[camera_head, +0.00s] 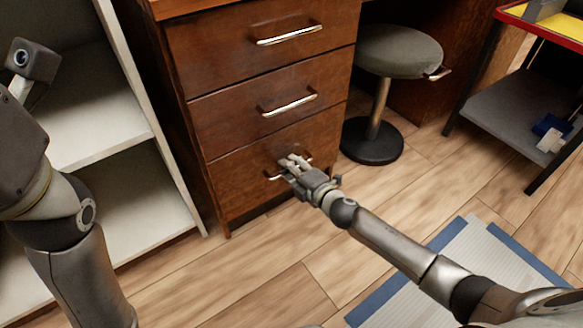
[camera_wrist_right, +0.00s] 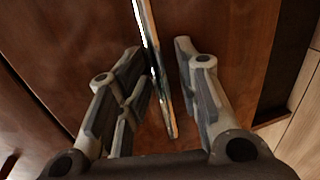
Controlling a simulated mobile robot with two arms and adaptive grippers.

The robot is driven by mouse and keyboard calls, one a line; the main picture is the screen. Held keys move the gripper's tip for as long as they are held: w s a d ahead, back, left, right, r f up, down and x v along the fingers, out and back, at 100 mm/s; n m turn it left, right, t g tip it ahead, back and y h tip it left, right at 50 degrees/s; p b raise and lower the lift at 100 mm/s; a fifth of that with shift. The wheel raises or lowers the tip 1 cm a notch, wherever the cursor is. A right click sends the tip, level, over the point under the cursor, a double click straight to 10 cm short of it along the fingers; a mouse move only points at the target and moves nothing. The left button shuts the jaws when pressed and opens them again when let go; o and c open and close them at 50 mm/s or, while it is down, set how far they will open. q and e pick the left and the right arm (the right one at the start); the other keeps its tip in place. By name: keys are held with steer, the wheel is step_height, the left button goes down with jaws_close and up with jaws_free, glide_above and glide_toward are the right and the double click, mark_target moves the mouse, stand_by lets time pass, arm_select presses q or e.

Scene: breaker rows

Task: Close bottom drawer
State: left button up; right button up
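The bottom drawer (camera_head: 235,185) is the lowest of three brown wooden drawers in the cabinet. Its front looks about in line with the drawers above; I cannot tell whether a small gap is left. My right gripper (camera_head: 291,164) is at its metal handle (camera_head: 272,177), hiding the middle of it. In the right wrist view, the handle (camera_wrist_right: 153,60) runs between the two spread fingers of the right gripper (camera_wrist_right: 165,85), closer to the left finger. Contact is not clear. My left arm is at the left edge of the head view; its gripper is not visible.
The middle drawer (camera_head: 240,110) and top drawer (camera_head: 230,48) are shut. A white shelf unit (camera_head: 150,200) stands left of the cabinet. A round grey stool (camera_head: 398,50) stands close on the right. A striped mat (camera_head: 470,270) lies on the wooden floor under my right arm.

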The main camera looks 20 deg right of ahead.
steer(key=shift+r, duration=0.1)
steer(key=v, duration=1.2)
steer(key=shift+a, duration=0.1)
